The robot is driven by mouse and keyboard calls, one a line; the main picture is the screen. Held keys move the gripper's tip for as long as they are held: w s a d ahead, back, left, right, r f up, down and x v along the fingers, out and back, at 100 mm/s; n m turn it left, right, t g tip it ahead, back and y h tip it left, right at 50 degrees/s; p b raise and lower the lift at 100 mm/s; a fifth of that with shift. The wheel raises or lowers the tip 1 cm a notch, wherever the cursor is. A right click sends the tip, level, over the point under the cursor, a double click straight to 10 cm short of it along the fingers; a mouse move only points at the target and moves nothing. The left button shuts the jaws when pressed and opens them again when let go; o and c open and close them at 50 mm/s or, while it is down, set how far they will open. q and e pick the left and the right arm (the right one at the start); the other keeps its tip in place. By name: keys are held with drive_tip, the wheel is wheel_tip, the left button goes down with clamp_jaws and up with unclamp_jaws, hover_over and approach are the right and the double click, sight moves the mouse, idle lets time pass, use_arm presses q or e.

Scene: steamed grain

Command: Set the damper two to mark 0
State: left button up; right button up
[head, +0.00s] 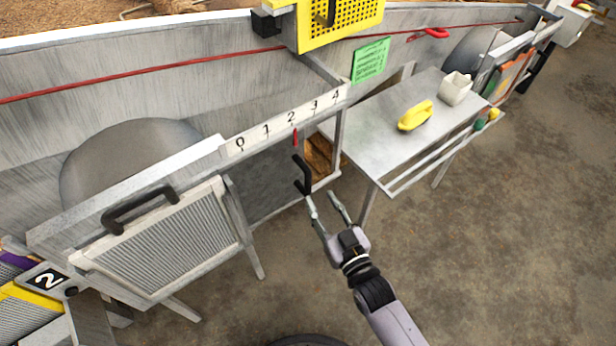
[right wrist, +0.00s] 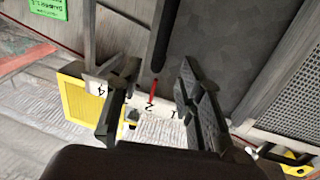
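The damper's white scale (head: 253,140) runs along the grey metal top edge with marks 0 to 4. Its red pointer (head: 295,138) stands at mark 2, and shows by the 2 in the right wrist view (right wrist: 154,91). The black upright handle (head: 305,176) hangs just below the pointer. My right gripper (head: 322,201) is open just below and right of the handle in the head view. In the right wrist view the handle (right wrist: 162,40) appears between the spread fingers, with no clear contact. A black plate with a 2 (head: 46,280) is at lower left. My left gripper is out of view.
A louvred panel (head: 165,255) with a black handle (head: 140,208) stands left of the scale. A metal side table (head: 375,140) holds a yellow object (head: 415,115) and a white cup (head: 455,88). A green note (head: 370,60) hangs behind. The floor in front is clear.

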sight(310, 182)
drive_tip(key=x, duration=0.8)
drive_tip(key=shift+w+f, duration=0.1)
drive_tip(key=shift+w, duration=0.05)
clamp_jaws()
idle(0.6)
